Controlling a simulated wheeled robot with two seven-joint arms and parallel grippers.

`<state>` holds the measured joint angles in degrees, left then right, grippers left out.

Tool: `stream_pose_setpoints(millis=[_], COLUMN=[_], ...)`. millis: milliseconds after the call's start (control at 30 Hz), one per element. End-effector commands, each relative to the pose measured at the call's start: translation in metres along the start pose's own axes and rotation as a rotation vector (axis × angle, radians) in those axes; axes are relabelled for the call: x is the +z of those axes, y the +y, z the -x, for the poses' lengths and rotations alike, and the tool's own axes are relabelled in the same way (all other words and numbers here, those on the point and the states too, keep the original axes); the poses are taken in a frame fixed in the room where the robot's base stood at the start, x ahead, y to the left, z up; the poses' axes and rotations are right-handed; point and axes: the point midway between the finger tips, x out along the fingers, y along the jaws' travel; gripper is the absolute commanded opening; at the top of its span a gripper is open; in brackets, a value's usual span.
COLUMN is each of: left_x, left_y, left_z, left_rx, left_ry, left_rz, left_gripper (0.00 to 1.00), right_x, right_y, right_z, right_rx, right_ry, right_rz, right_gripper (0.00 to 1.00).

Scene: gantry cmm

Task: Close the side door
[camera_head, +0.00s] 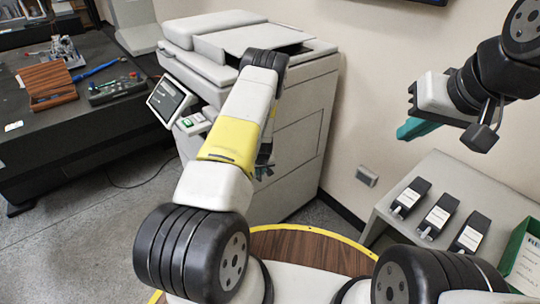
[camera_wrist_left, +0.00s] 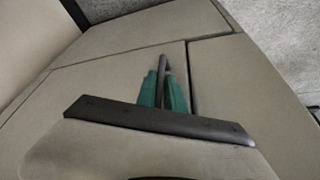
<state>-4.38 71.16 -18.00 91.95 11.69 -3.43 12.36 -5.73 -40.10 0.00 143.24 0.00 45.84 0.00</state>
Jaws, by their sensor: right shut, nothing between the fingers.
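The grey copier (camera_head: 225,60) stands against the wall. Its side panels with seams (camera_head: 300,130) face my left arm. In the left wrist view a pale panel (camera_wrist_left: 110,68) meets a second panel (camera_wrist_left: 250,85) at a dark vertical gap; I cannot tell which is the side door or how far it stands open. My left gripper (camera_wrist_left: 163,85) has green fingers close together in front of the panels, with a narrow dark shape between them; contact is unclear. In the head view my forearm mostly hides it. My right gripper (camera_head: 415,130) is shut and empty, raised by the wall.
A grey side table (camera_head: 400,225) at right holds several black labelled devices (camera_head: 438,215) and a green bin (camera_head: 522,255). A dark bench (camera_head: 85,125) at left carries tools and a wooden block (camera_head: 47,83). Floor between bench and copier is open, with a cable on it.

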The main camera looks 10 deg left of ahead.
Motion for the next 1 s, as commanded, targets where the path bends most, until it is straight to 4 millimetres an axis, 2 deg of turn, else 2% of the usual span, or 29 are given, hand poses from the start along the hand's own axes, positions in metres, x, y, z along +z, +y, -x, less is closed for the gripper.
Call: stream_pose_setpoints(millis=[133,233,600,733,1000], left_x=[-0.004,-0.004,-0.002,-0.001,0.0], left_y=[-0.004,-0.004,-0.001,0.0,0.0], left_z=[0.002,0.011,0.07,0.078,0.079], left_rx=[-0.005,-0.005,-0.001,-0.001,-0.001], left_ry=[0.008,0.008,0.004,0.003,0.001], left_rz=[0.002,0.002,0.001,0.001,0.0], left_gripper=[0.19,0.19,0.19,0.19,0.19], right_x=[0.0,0.0,0.0,0.0,0.0], right_y=[0.0,0.0,0.0,0.0,0.0], right_z=[0.0,0.0,0.0,0.0,0.0], right_rx=[0.0,0.0,0.0,0.0,0.0], right_ry=[0.0,0.0,0.0,0.0,0.0], right_rz=[0.0,0.0,0.0,0.0,0.0], right_gripper=[0.0,0.0,0.0,0.0,0.0])
